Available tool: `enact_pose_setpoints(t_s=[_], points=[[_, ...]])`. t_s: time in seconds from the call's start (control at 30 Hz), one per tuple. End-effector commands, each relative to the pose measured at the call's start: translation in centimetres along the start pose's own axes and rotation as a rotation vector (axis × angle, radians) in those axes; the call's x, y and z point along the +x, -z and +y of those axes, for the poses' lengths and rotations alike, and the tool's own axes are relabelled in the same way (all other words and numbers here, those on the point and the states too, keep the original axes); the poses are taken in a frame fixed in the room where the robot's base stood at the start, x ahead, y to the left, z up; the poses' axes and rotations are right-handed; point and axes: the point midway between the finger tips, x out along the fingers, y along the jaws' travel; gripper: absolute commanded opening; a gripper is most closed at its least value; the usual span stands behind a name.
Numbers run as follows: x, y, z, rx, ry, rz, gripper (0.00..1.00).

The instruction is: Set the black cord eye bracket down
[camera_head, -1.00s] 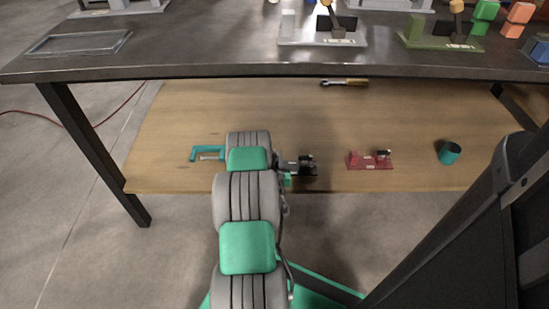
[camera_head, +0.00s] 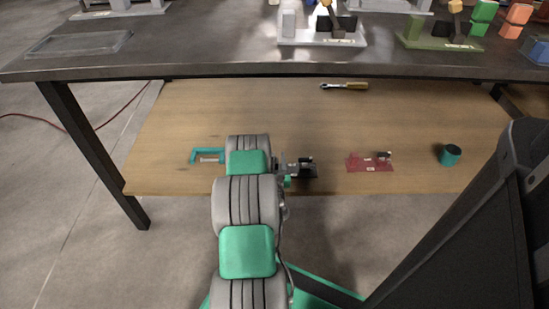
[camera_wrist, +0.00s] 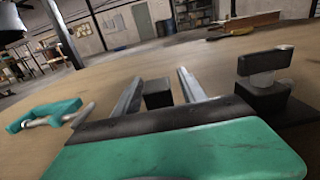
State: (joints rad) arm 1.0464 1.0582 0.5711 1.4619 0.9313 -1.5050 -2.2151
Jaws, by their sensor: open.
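A black bracket (camera_head: 302,170) with a flat base and raised blocks stands on the wooden lower shelf, just right of my arm. In the wrist view a black piece with a base plate, a pale round part and an upper bar (camera_wrist: 265,62) stands right of my fingers. A dark block (camera_wrist: 158,93) shows between my fingers, low at the shelf; I cannot tell whether it belongs to the same bracket. My gripper (camera_wrist: 160,82) is open, its two fingers apart from each other on either side of that block. My arm mostly hides the gripper in the head view.
A teal clamp (camera_head: 206,156) lies left of my gripper. A red bracket (camera_head: 369,163), a teal cup (camera_head: 449,155) and a yellow-handled tool (camera_head: 345,85) lie on the shelf (camera_head: 220,110). The dark tabletop (camera_head: 200,62) overhangs its back; a table leg (camera_head: 95,150) stands left.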

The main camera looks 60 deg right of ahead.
Motion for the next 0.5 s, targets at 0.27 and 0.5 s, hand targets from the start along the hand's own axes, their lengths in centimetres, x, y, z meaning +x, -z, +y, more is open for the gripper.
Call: enact_pose_setpoints(t_s=[0.27,0.5], points=[[-1.0,0.2,-0.1,0.008,0.005,0.029,0.49],[-2.9,-0.3,0.0,0.006,0.003,0.017,0.49]])
